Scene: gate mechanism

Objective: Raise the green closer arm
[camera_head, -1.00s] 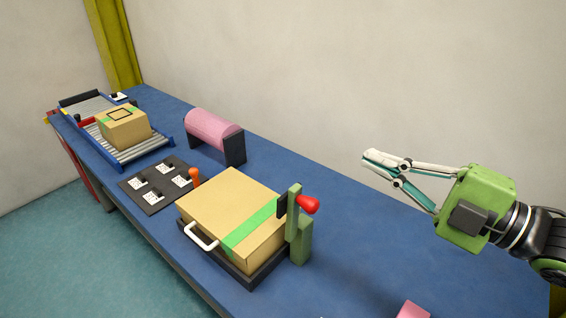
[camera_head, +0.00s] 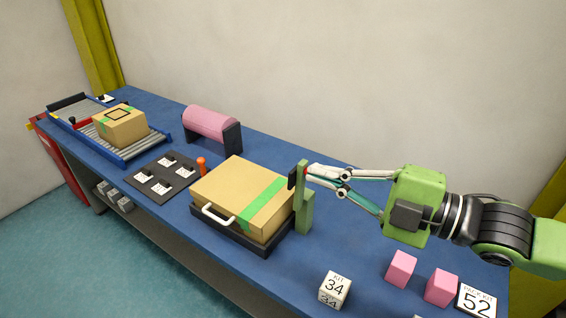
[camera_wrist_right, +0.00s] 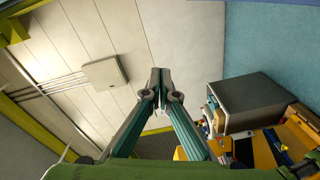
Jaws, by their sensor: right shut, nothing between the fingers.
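The green closer arm (camera_head: 301,190) stands upright on a green bracket (camera_head: 306,218) at the right side of a cardboard box (camera_head: 230,188) with a green tape strip. The box sits in a black tray with a white handle (camera_head: 217,216). My right gripper (camera_head: 309,171) is shut and empty, its fingertips at the arm's upper part. Only a speck of the red knob shows there; the fingertips cover the rest, and I cannot tell whether they touch it. In the right wrist view the fingers (camera_wrist_right: 160,76) meet at their tips. My left gripper is not in view.
An orange knob (camera_head: 201,163) and a dark switch panel (camera_head: 150,187) lie left of the box. A pink roller (camera_head: 210,122) and a roller conveyor (camera_head: 72,110) stand farther back. Pink blocks (camera_head: 401,268) and a "KIT 34" cube (camera_head: 334,290) are at the front right.

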